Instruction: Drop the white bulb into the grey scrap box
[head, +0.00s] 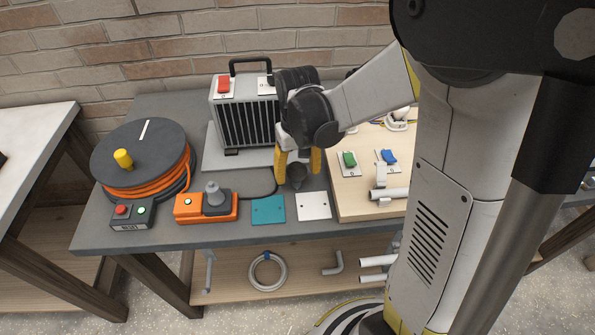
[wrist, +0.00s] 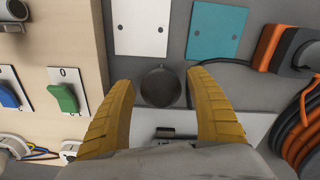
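My gripper (head: 298,168) is over the grey workbench, pointing down, with its two yellow fingers apart. A small dark grey round thing (head: 297,178), cup- or bulb-like, shows between and just beyond the fingertips. In the wrist view this round thing (wrist: 160,88) sits between the fingers (wrist: 160,80), with a narrow gap on each side; I see no grip on it. I cannot make out a white bulb or a grey scrap box for certain in either view.
A black-grilled heater (head: 245,122) stands behind. Left are a cable reel (head: 140,155) and an orange socket box (head: 187,208). In front lie a teal plate (head: 268,210) and a white plate (head: 313,206). A wooden board (head: 350,205) with switches is at right.

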